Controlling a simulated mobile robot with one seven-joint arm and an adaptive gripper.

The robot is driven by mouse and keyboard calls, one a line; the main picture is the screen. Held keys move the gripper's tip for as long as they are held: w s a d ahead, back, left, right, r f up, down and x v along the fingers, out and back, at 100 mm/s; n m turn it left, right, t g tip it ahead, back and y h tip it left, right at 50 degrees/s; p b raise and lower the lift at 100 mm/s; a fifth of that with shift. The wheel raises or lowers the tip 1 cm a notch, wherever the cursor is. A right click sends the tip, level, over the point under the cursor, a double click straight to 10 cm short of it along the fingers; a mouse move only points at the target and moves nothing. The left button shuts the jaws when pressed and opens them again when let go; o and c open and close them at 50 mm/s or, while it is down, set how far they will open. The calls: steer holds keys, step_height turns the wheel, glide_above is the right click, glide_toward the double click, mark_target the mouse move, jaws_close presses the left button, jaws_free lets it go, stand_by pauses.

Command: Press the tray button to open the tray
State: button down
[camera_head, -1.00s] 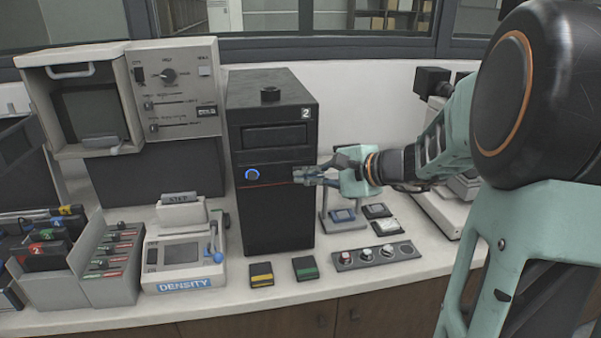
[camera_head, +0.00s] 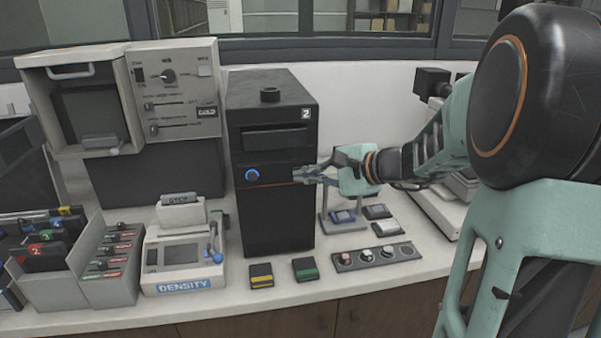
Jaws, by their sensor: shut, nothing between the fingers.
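The black tower unit (camera_head: 275,215), marked 2, stands upright on the counter. It has a wide tray front (camera_head: 277,140) in its upper face and a blue-ringed round button (camera_head: 252,174) lower left. My gripper (camera_head: 298,175) is shut and empty, pointing left, with its tips at the right part of the tower's front, level with the blue-ringed button and to the right of it. The fingertips cover that part of the front, so any small button there is hidden. I cannot tell whether the tips touch the face.
A density device (camera_head: 182,255) and a rack of cartridges (camera_head: 110,265) stand left of the tower. A yellow-striped block (camera_head: 261,275), a green-striped block (camera_head: 305,268) and a knob strip (camera_head: 376,256) lie in front. A grey machine with levers (camera_head: 180,90) stands behind left.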

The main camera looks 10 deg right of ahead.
steer(key=shift+s, duration=0.1)
steer(key=shift+s+b, duration=0.4)
steer(key=shift+s, duration=0.3)
steer(key=shift+s+b, duration=0.7)
steer(key=shift+s, duration=1.8)
